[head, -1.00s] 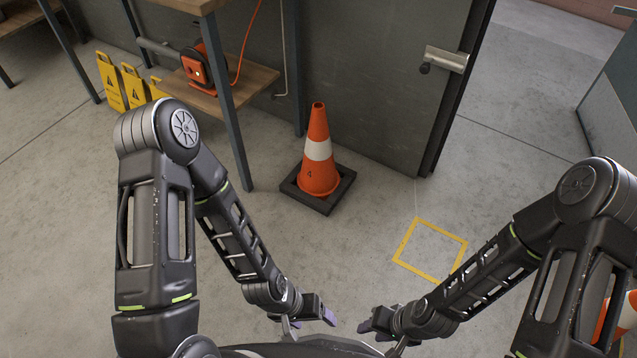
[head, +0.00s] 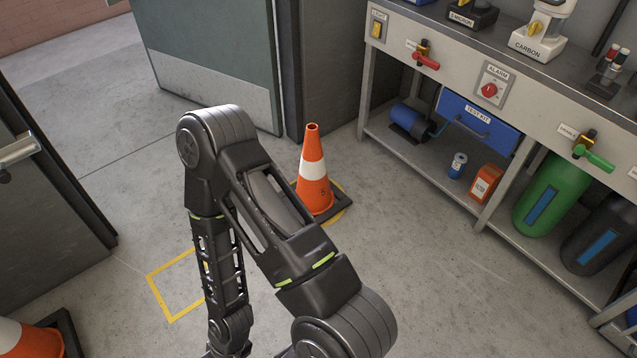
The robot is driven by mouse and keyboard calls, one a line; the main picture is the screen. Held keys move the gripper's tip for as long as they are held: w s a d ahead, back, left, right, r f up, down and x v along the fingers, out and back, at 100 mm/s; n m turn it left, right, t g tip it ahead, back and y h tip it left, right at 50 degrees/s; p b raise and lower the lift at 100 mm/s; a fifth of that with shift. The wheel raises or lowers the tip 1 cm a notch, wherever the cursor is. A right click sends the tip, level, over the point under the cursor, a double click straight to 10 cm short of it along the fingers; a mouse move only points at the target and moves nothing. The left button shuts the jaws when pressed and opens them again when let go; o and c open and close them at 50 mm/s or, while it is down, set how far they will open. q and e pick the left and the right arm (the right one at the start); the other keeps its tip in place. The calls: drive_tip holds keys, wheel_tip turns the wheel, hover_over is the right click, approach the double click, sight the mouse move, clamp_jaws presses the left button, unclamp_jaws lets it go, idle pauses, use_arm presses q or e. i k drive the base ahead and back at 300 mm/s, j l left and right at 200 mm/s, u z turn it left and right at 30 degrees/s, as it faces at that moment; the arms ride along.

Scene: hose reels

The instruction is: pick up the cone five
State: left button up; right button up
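An orange cone with a white band (head: 314,170) stands upright on a dark square base in the middle of the head view, behind my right arm. Another orange and white cone (head: 30,342) is cut off at the lower left corner. My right arm's forearm runs down to the bottom edge, and its gripper is out of the picture. My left gripper is not in view either.
A yellow floor square (head: 172,314) is empty where visible. A workbench (head: 462,72) on the right holds a blue test kit case (head: 478,124), an orange box (head: 485,183) and a green cylinder (head: 552,195) below. A grey door (head: 50,190) stands at left. Floor between cone and bench is clear.

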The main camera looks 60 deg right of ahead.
sight(313, 186)
drive_tip(key=z, duration=1.9)
drive_tip(key=k+j+u, duration=0.1)
drive_tip(key=u, duration=2.2)
drive_tip(key=j+z, duration=0.1)
drive_tip(key=z, duration=2.2)
